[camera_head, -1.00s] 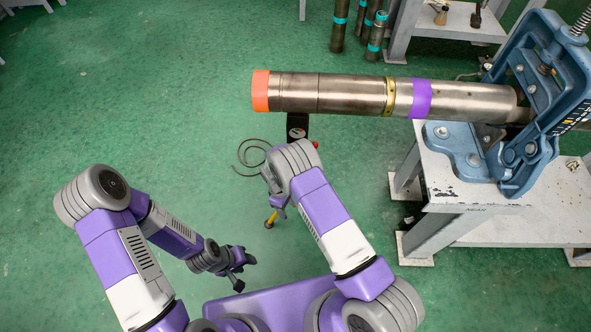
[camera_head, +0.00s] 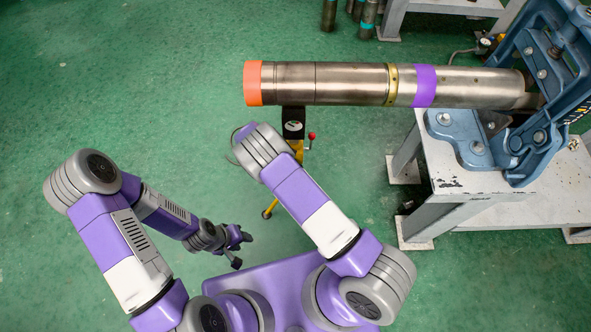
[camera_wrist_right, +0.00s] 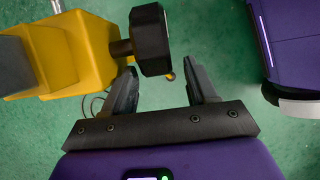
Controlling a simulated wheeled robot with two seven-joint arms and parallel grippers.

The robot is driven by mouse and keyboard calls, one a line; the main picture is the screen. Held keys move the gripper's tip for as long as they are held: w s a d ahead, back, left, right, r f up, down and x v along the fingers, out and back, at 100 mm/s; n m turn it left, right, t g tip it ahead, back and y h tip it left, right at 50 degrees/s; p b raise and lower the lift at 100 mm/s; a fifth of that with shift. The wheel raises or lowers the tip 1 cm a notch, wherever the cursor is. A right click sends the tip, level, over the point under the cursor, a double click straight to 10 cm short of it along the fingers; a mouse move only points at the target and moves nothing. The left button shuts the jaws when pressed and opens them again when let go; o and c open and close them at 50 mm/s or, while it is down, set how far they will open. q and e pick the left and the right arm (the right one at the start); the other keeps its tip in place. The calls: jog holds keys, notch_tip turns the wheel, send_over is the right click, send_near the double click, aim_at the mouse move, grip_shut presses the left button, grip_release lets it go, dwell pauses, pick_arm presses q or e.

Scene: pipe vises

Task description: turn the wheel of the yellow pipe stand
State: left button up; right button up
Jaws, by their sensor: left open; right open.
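The yellow pipe stand (camera_head: 297,149) stands under the left part of a long pipe, mostly hidden by my right arm. Its black head (camera_head: 293,123) is just below the pipe, and a red knob shows beside it. In the right wrist view, the yellow body of the stand (camera_wrist_right: 88,50) is at the upper left, with a black wheel (camera_wrist_right: 153,40) on a short shaft. My right gripper (camera_wrist_right: 161,88) is open and empty, its fingertips just below the wheel in the picture. It is hidden in the head view. My left gripper (camera_head: 243,250) is open and empty, away from the stand.
The steel pipe (camera_head: 340,84) has an orange end and a purple band. Its right end goes into a blue vise (camera_head: 480,145) on a grey table (camera_head: 440,185). Short pipes (camera_head: 329,14) stand at the back. Green floor is clear at the left.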

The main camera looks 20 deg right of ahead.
jog(key=d, duration=0.2)
jog(key=s+d, duration=0.1)
jog(key=d, duration=0.1)
jog(key=shift+s+d+b, duration=0.1)
jog(key=shift+b, duration=0.25)
jog(key=shift+d+f+b, duration=0.1)
jog(key=shift+f+b, duration=0.2)
jog(key=shift+f, duration=0.3)
jog(key=c, duration=1)
jog(key=shift+o, duration=0.2)
jog(key=shift+y, duration=0.4)
